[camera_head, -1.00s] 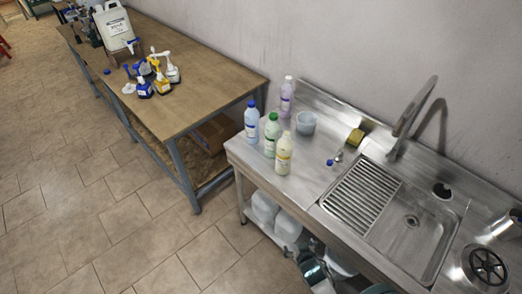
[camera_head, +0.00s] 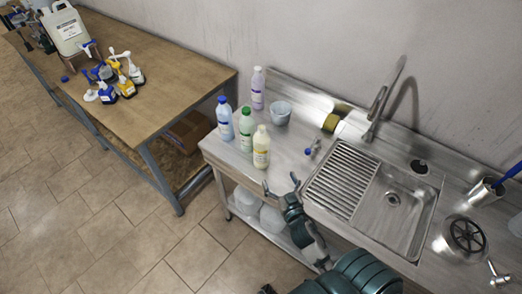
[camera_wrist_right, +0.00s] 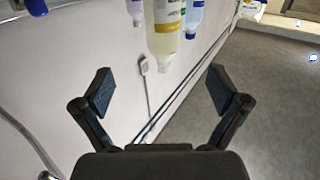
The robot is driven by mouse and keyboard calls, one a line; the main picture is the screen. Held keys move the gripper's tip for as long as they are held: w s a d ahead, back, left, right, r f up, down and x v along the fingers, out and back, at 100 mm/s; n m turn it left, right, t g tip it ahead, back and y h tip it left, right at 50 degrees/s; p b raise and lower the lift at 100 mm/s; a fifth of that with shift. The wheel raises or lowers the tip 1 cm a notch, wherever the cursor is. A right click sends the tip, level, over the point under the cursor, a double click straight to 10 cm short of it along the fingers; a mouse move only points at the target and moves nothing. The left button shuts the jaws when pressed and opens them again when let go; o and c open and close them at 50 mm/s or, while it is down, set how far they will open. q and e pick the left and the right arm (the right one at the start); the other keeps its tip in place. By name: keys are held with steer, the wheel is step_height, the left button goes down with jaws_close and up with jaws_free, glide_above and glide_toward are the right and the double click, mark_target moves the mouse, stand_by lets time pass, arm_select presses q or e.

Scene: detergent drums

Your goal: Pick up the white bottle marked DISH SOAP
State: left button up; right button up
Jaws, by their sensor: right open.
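A cream-white bottle (camera_head: 261,148) with a pale cap and yellowish label stands upright on the steel sink counter, nearest its front edge among the bottles. I cannot read its lettering. My right gripper (camera_head: 281,185) is open and empty, in front of and below the bottle in the head view, apart from it. In the right wrist view, the open fingers (camera_wrist_right: 157,92) are spread wide. My left gripper is out of view.
Close beside it stand a green bottle (camera_head: 246,131) and a blue-capped bottle (camera_head: 225,119). A purple bottle (camera_head: 258,89) and a grey cup (camera_head: 281,113) are behind. The sink (camera_head: 388,205) lies right; the wooden table (camera_head: 166,82) lies left.

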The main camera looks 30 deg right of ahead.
mark_target(261, 145)
steer(key=w+d, duration=0.1)
steer(key=w, duration=0.4)
steer(key=w+d+p, duration=0.1)
steer(key=w, duration=0.5)
steer(key=w+d+p, duration=0.1)
steer(key=w, duration=0.4)
steer(key=shift+w, duration=0.3)
steer(key=shift+a, duration=0.1)
steer(key=c, duration=1.3)
